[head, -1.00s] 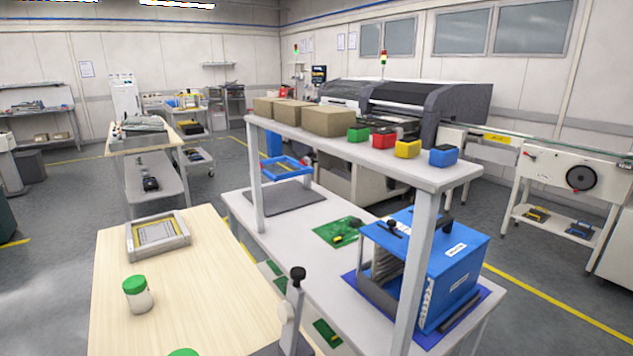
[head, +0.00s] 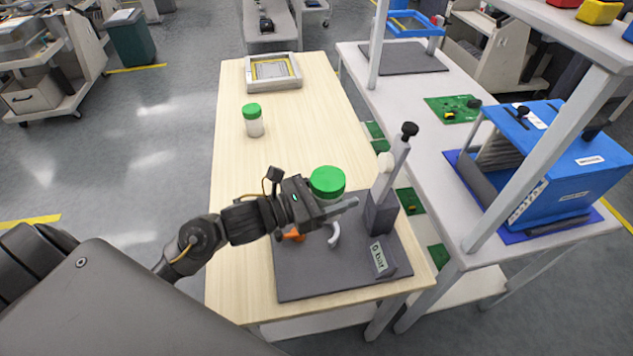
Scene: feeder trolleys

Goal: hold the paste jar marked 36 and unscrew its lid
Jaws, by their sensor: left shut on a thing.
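A large round green lid (head: 327,181) tops a jar at the near part of the wooden table. My left gripper (head: 338,208) reaches in from the left, just below the lid in the head view, and is shut on this jar. The gripper hides most of the jar's body, and no number can be read on it. A second, smaller-looking white jar (head: 254,126) with a green lid stands upright farther back, apart from the gripper; its mark is not readable either. My right gripper is not in view.
A dark mat (head: 310,283) carries a grey upright stand (head: 385,190) with a black knob and a small display. A framed tray (head: 272,72) lies at the table's back. A white bench with a blue rack (head: 560,165) stands right. The wooden table's middle is clear.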

